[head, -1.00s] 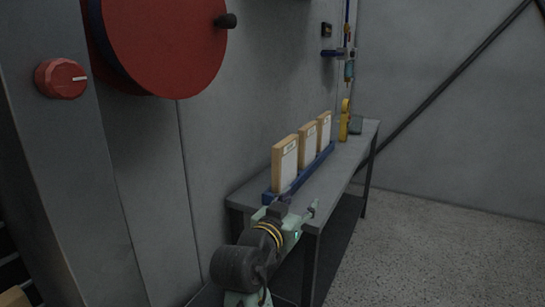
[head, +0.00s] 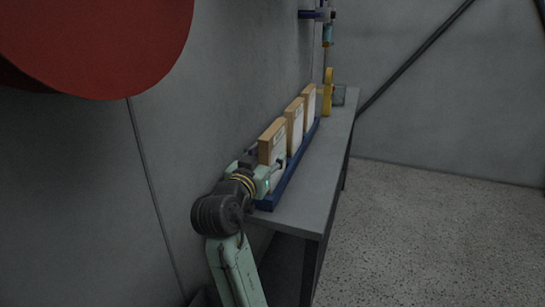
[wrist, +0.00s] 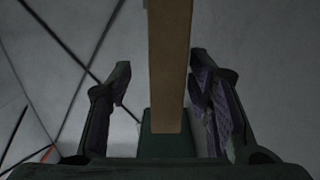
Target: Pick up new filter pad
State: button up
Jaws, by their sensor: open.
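Several white filter pads with tan edges stand upright in a row in a blue rack (head: 289,176) on the grey table. The nearest filter pad (head: 273,142) is at my gripper. In the wrist view its tan edge (wrist: 169,70) runs between the two open fingers. My gripper (wrist: 160,85) is open around this pad, with a gap on the left side and the right finger closer to it. In the head view my gripper (head: 265,163) is partly hidden by my wrist and the pad. The middle filter pad (head: 294,122) and the far filter pad (head: 310,106) stand behind.
The grey table (head: 312,190) runs along the wall, clear to the right of the rack. A yellow object (head: 328,92) and a grey-green box (head: 339,96) stand at its far end. A big red disc (head: 100,40) juts from the wall at upper left. The floor at right is free.

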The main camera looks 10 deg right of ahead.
jog(key=x, duration=0.2)
jog(key=p+x, duration=0.1)
jog(key=x, duration=0.1)
jog(key=p+x, duration=0.1)
jog(key=x, duration=0.1)
jog(key=shift+w+a+r, duration=0.1)
jog(key=shift+a+r, duration=0.1)
jog(key=shift+r, duration=0.1)
jog(key=shift+w+d+f, duration=0.1)
jog(key=shift+w, duration=0.2)
jog(key=shift+c, duration=0.2)
grip_shut()
